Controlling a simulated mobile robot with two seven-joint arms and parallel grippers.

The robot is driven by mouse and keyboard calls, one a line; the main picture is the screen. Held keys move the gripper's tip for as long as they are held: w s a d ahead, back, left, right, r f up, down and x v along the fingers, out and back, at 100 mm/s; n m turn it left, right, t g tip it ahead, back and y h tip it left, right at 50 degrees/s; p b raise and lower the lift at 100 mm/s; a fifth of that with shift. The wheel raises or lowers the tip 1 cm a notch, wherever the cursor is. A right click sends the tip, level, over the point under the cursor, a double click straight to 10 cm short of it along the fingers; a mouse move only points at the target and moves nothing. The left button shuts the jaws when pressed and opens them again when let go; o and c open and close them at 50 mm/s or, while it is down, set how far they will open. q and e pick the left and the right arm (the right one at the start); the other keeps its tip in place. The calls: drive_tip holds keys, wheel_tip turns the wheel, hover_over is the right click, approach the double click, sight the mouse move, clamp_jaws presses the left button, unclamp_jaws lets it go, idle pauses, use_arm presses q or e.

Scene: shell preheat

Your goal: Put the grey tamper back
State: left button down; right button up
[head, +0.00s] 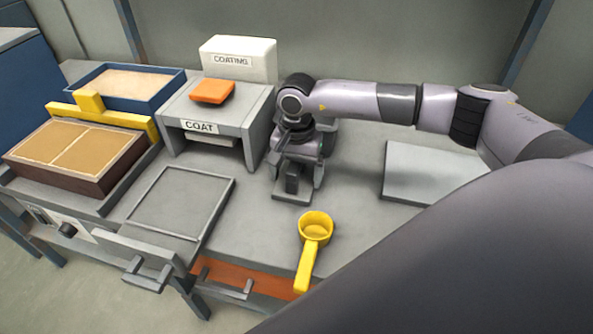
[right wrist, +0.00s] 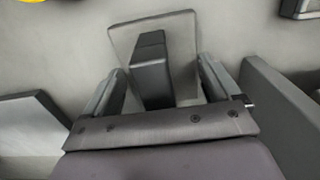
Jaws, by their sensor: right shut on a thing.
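The grey tamper (head: 284,197) has a flat grey plate with a dark upright handle. It is at the middle of the bench, right of the COAT station, and it also shows in the right wrist view (right wrist: 124,38). My right gripper (head: 298,180) points down over it and is shut on its handle, which stands between the two fingers in the right wrist view (right wrist: 160,82). The plate is on or just above the bench top; I cannot tell which. My left gripper is not in view.
A yellow ladle (head: 315,224) lies in front of the tamper. The grey COAT station (head: 242,113) stands close on the left, with an orange block (head: 212,91) on top. A grey framed plate (head: 180,201) is front left. A pale slab (head: 425,172) lies right.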

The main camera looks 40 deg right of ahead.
drive_tip(key=o, duration=0.6)
drive_tip(key=shift+f, duration=0.1)
drive_tip(key=shift+o, duration=0.2)
drive_tip(key=shift+r, duration=0.2)
wheel_tip(320, 180, up, 12)
